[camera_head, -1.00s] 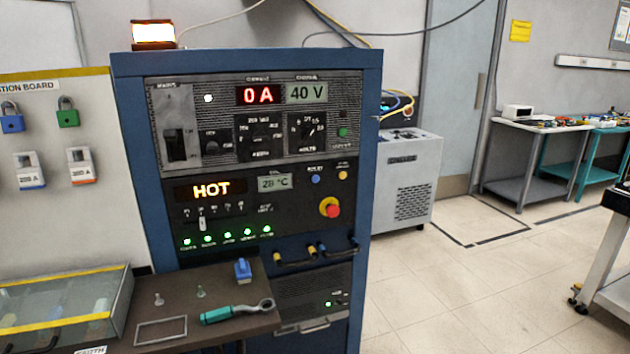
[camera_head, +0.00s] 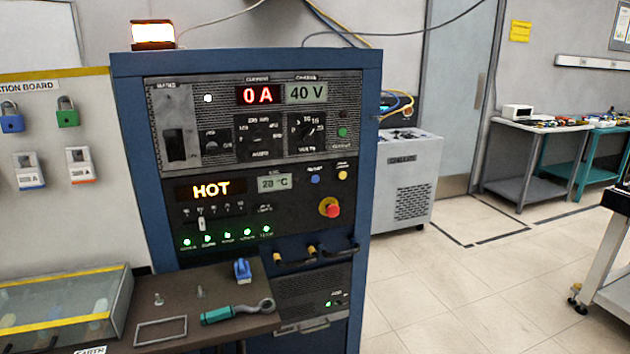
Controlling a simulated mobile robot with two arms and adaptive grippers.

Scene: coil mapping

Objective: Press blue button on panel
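The control panel (camera_head: 300,222) is the dark front of a blue cabinet in the middle of the head view. The small round blue button (camera_head: 315,179) is on its right side, beside a yellow button (camera_head: 342,175). Below them is a red knob on a yellow base (camera_head: 330,208). A display to the left reads HOT (camera_head: 210,190), and a smaller one reads 28 °C (camera_head: 274,183). The upper displays read 0 A (camera_head: 257,95) and 40 V (camera_head: 306,93). Neither of my grippers shows in this view.
A brown shelf (camera_head: 150,300) juts out below the panel with a teal-handled wrench (camera_head: 238,311) and a blue clip-like piece (camera_head: 242,270). A glass-topped case (camera_head: 60,310) is at the left. Black handles (camera_head: 305,254) stick out under the panel. Open floor (camera_head: 450,290) lies to the right.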

